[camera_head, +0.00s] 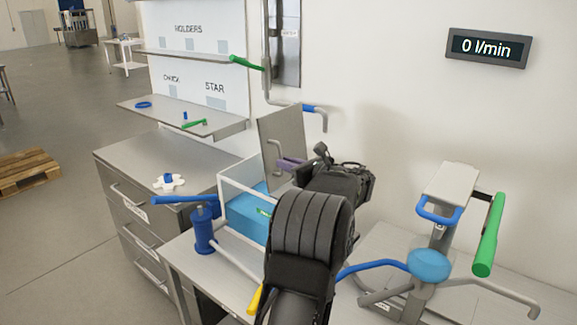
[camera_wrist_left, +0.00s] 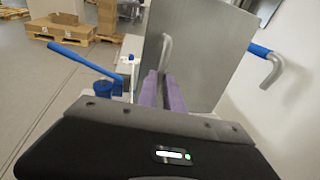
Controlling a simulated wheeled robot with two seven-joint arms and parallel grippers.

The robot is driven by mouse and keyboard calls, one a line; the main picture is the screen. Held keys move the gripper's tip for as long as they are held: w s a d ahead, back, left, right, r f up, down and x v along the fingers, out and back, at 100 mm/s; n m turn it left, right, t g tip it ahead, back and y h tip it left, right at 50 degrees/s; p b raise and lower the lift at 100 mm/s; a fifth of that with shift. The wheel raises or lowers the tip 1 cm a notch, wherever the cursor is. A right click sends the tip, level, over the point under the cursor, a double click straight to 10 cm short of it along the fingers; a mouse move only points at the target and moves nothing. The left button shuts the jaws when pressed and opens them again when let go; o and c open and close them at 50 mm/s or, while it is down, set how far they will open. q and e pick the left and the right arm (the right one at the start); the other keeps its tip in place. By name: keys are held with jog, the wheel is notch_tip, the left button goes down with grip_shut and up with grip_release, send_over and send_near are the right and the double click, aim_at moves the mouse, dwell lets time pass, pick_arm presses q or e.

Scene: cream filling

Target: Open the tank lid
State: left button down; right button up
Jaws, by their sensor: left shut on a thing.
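The tank lid (camera_head: 281,139) is a flat grey plate standing nearly upright over the tank. It also fills the upper middle of the left wrist view (camera_wrist_left: 200,60). The tank (camera_head: 222,190) is a white-rimmed box with blue inside, partly hidden behind my left arm. The lid's bent handle (camera_head: 275,152) is on the side facing my gripper; it also shows in the left wrist view (camera_wrist_left: 166,50). My left gripper (camera_head: 288,163) has purple fingers and is shut on the lid handle. The fingers reach the handle in the left wrist view (camera_wrist_left: 160,88). My right gripper is out of view.
A blue hand pump (camera_head: 203,230) stands left of the tank. A machine with a blue knob (camera_head: 428,264) and a green handle (camera_head: 490,235) stands at right. Shelves (camera_head: 185,118) and a drawer cabinet (camera_head: 125,205) are behind left. A wall display (camera_head: 487,48) reads 0 l/min.

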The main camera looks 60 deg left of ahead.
pick_arm(q)
jog(key=c, duration=1.5)
grip_release()
jog(key=shift+a, duration=0.1)
jog(key=b+v, duration=0.1)
jog(key=v, duration=0.6)
jog(key=shift+d+b, duration=0.3)
jog(key=shift+d, duration=0.1)
jog(key=shift+w, duration=0.1)
